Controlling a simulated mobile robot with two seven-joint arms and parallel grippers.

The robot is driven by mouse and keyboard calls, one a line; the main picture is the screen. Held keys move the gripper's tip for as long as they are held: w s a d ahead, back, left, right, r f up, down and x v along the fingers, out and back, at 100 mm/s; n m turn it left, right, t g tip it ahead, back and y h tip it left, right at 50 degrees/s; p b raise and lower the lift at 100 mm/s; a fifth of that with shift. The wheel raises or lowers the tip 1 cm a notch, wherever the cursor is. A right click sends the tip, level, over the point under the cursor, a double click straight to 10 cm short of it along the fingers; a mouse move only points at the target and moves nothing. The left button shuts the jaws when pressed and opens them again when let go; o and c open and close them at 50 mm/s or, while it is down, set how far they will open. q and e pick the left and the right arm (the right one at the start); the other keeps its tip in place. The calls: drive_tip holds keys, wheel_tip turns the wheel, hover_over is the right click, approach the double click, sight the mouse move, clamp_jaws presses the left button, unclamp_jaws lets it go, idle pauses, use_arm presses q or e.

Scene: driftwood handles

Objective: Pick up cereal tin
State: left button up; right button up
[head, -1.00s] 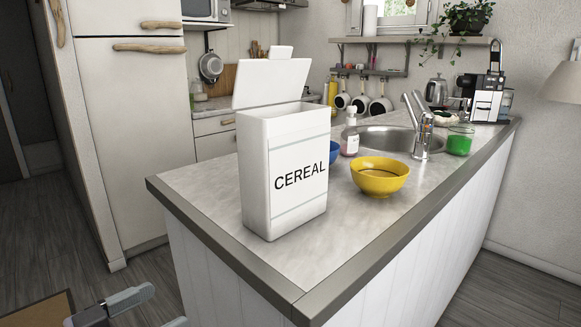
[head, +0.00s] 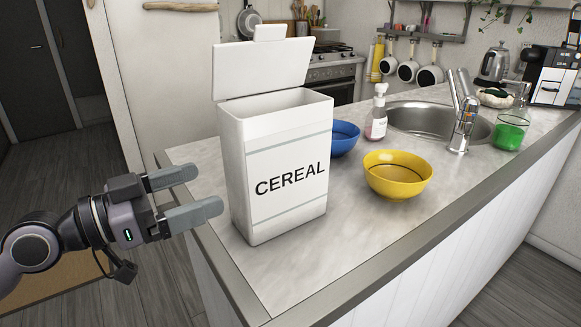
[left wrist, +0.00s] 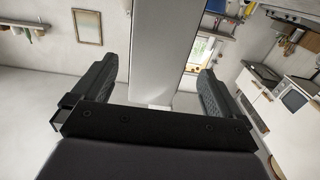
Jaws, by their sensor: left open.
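The white cereal tin (head: 285,165) stands upright on the counter near its left end, with its lid (head: 263,68) flipped open and "CEREAL" on its front. My left gripper (head: 203,189) is open and empty just left of the tin, its fingers pointing toward the tin's narrow side. In the left wrist view a pale upright face, which looks like the tin's side (left wrist: 158,45), shows between the two open fingers (left wrist: 157,85). Whether a finger touches the tin cannot be told. My right gripper is not in view.
On the counter (head: 330,250), a yellow bowl (head: 397,180) stands right of the tin and a blue bowl (head: 343,139) behind it. A soap bottle (head: 377,115), sink (head: 410,118), tap (head: 463,115) and green-filled glass (head: 510,134) are farther back. The counter's front is clear.

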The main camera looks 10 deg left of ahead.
sight(233, 176)
use_arm(q)
drive_tip(key=shift+w+d+r+p, duration=0.3)
drive_tip(key=shift+w+d+p, duration=0.1)
drive_tip(key=shift+w+p, duration=0.2)
drive_tip(key=p+x, duration=0.1)
drive_tip(key=x, duration=0.3)
drive_tip(key=shift+s+f+p, duration=0.1)
drive_tip(key=shift+p, duration=0.3)
drive_tip(key=shift+w+d+f, duration=0.15)
drive_tip(key=shift+w+d, duration=0.3)
drive_tip(key=shift+d, duration=0.05)
drive_tip(key=p+x, duration=0.1)
drive_tip(key=x, duration=0.2)
drive_tip(key=shift+w+d, duration=0.25)
drive_tip(key=shift+w+d+p, duration=0.35)
drive_tip(key=shift+w+d, duration=0.15)
drive_tip(key=shift+d, duration=0.05)
drive_tip(key=shift+f, duration=0.1)
